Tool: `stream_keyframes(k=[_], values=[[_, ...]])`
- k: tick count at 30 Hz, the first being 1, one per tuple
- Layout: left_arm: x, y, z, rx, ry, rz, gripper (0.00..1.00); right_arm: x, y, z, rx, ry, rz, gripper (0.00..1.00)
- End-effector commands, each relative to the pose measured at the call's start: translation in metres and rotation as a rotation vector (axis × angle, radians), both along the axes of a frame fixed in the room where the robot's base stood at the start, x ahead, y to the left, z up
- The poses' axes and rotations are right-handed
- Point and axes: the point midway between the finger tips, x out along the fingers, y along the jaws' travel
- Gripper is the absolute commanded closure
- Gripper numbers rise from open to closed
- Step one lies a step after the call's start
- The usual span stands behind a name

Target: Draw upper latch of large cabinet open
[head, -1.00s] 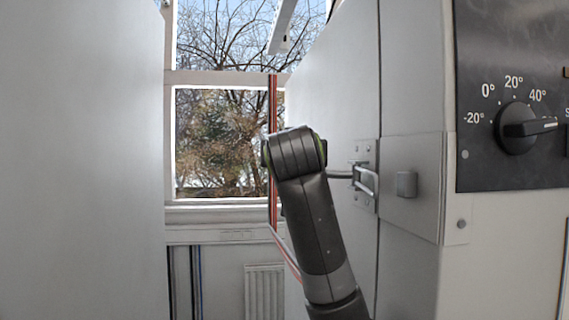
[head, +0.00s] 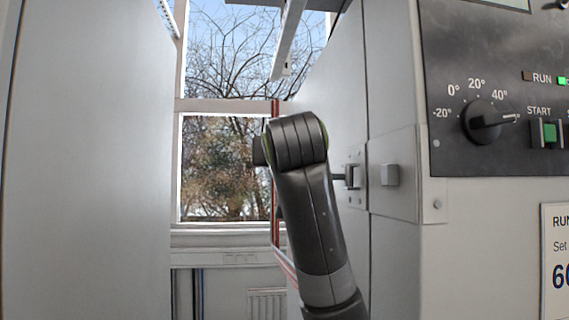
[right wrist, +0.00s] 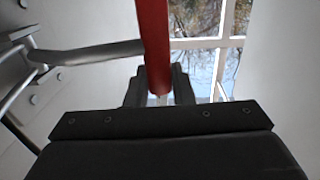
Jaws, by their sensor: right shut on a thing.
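The upper latch (head: 353,180) is a metal bracket on the light grey side of the large cabinet (head: 392,90). A metal rod runs left from it and disappears behind my right arm. In the right wrist view, the latch's metal rod (right wrist: 92,52) reaches towards a red bar (right wrist: 153,35). My right gripper (right wrist: 159,84) is shut around this red bar, its dark fingers on either side. In the head view my right wrist hides the fingers and the grip. My left gripper is not in view.
A square catch block (head: 390,175) sits right of the latch. A black control panel (head: 450,60) with a temperature dial (head: 482,122) is further right. A large grey surface (head: 90,160) fills the left, leaving a gap towards the window (head: 225,150).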

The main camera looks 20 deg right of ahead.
Motion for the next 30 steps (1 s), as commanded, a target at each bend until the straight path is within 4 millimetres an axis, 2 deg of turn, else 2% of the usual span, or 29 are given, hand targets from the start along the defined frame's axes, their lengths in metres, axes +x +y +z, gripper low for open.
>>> stream_keyframes(k=[13, 20, 21, 24, 26, 30], values=[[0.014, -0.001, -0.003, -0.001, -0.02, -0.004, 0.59, -0.001, -0.001, 0.002, 0.0, -0.005, -0.001, 1.0], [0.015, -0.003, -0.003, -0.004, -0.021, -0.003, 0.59, -0.001, -0.002, 0.002, 0.0, -0.006, -0.001, 1.0], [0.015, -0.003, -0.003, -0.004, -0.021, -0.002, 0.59, -0.001, -0.002, 0.002, 0.0, -0.006, -0.001, 0.77], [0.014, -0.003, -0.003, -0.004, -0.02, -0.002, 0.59, -0.001, -0.002, 0.002, 0.0, -0.006, -0.001, 0.64], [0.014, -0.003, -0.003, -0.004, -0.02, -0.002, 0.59, -0.001, -0.002, 0.002, 0.0, -0.005, -0.001, 0.59], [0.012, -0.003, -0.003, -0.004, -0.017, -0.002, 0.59, -0.001, -0.001, 0.002, 0.0, -0.004, -0.001, 0.59]])
